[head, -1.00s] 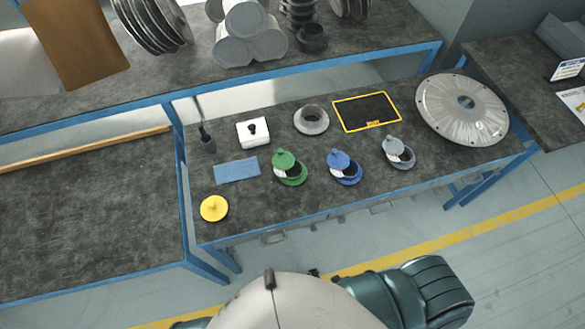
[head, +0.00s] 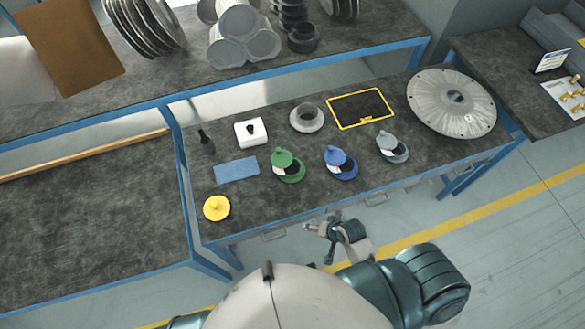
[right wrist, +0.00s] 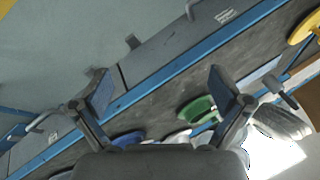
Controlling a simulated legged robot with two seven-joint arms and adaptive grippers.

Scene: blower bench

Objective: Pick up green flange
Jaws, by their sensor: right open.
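The green flange (head: 288,166) sits on the dark bench top in the head view, between the blue cloth and the blue flange. It is a round green disc with a raised green part and a white label. In the right wrist view the green flange (right wrist: 198,110) shows partly behind a finger. My right gripper (head: 326,240) is in front of the bench's front edge, apart from the flange. In the right wrist view its fingers (right wrist: 165,92) are spread with nothing between them but the bench edge beyond. My left gripper is not in view.
A blue flange (head: 340,163) and a grey flange (head: 392,148) stand to the right. A blue cloth (head: 237,170) and a yellow knobbed disc (head: 216,208) lie to the left. Behind are a white box (head: 251,132), a grey ring (head: 307,118) and a yellow-framed tray (head: 361,108).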

